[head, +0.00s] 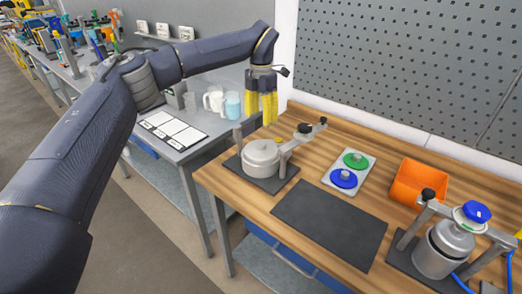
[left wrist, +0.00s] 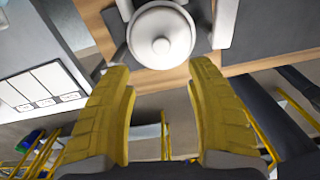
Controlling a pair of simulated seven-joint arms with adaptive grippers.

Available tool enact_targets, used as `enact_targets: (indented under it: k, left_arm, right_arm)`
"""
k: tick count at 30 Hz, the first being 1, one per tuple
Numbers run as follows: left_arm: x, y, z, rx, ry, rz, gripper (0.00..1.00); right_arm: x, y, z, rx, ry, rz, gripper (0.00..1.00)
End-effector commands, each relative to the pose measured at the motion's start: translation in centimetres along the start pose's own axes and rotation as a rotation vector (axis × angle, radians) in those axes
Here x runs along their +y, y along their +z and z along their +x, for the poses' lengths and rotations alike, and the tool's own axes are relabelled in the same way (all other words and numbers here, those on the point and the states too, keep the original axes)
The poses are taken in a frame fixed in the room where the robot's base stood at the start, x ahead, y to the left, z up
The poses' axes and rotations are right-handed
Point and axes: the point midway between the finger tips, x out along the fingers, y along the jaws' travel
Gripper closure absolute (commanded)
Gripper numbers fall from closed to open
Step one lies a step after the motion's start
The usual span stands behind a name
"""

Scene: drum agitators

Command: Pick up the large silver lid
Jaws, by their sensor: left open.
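The large silver lid (head: 262,148) sits on a round pot on a dark base plate at the left of the wooden table. It has a small round knob on top, and a metal arm stands beside it. In the left wrist view the lid (left wrist: 161,38) shows from above, at the top centre, past the fingertips. My left gripper (head: 263,108) hangs pointing down above and behind the lid, apart from it. Its yellow fingers (left wrist: 160,72) are spread wide with nothing between them. My right gripper is not clearly visible.
A white tray (head: 331,170) holds a green and a blue lid. An orange bin (head: 418,181), a dark mat (head: 330,222) and a second agitator (head: 443,247) share the table. Jugs (head: 214,99) stand on the grey bench. A perforated panel (head: 410,65) rises behind.

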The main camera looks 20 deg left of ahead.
Motion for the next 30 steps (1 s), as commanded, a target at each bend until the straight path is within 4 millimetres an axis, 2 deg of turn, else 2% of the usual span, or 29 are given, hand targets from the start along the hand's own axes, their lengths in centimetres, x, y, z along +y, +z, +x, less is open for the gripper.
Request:
enact_targets:
  k: [3, 9, 20, 30]
  left_arm:
    - [0.0, -0.1, 2.3, 0.002, -0.002, 0.0, 0.44]
    - [0.0, 0.0, 5.0, 0.0, -0.002, 0.0, 0.44]
    - [-0.1, 0.0, 7.0, 0.001, -0.002, -0.001, 0.44]
    - [-0.3, 0.0, 10.8, -0.001, -0.002, -0.001, 0.44]
  right_arm:
    - [0.0, 0.0, 0.0, 0.0, 0.0, 0.0, 0.56]
    - [0.0, 0.0, 0.0, 0.0, 0.0, 0.0, 0.56]
    - [0.1, 0.0, 0.0, 0.0, 0.001, 0.0, 0.56]
    - [0.1, 0.0, 0.0, 0.0, 0.001, 0.0, 0.56]
